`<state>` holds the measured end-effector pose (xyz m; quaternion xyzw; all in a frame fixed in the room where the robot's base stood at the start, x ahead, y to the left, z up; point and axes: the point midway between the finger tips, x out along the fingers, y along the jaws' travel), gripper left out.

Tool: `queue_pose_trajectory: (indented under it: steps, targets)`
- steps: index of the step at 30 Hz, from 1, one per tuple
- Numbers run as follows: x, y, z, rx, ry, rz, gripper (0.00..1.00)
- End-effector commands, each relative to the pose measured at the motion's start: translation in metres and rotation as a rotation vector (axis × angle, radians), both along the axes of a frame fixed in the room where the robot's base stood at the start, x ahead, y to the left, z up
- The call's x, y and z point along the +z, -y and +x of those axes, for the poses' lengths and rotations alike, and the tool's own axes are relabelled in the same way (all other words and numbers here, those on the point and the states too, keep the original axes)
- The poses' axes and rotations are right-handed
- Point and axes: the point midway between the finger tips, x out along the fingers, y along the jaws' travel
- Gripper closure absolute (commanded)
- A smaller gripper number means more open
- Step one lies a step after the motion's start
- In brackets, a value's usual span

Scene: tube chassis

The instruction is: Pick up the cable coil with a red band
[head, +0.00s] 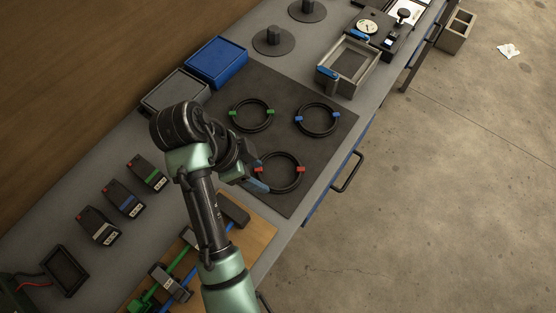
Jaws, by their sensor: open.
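The cable coil with a red band (299,184) is a black ring with red bands, lying on the dark mat (291,92) near its front edge. My gripper (258,177) is over the left side of this coil, and my arm hides part of that side. The gripper is open; whether a finger touches the ring, I cannot tell. A coil with green bands (251,130) and a coil with blue bands (317,134) lie farther back on the same mat.
A blue bin (216,62) and a grey bin (172,92) stand behind the mat. A grey metal tray (372,69) stands at the mat's far right. Clamps (168,281) lie on a wooden board below my arm. Small dark devices (124,199) are at left. The bench's front edge is close to the coil.

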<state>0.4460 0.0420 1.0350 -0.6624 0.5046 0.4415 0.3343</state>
Motion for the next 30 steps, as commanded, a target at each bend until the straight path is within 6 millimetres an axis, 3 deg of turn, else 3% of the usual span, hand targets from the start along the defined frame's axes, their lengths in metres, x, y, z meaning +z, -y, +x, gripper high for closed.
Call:
queue_pose_trajectory:
  steps: [1, 9, 21, 30]
  targets:
    - [-0.011, 0.003, 0.000, -0.006, -0.003, -0.002, 0.41]
    - [-0.046, 0.016, 0.005, -0.002, 0.002, 0.002, 0.41]
    - [-0.073, 0.028, 0.009, 0.001, 0.000, 0.001, 0.41]
    - [-0.112, 0.041, 0.013, 0.001, -0.001, 0.002, 0.41]
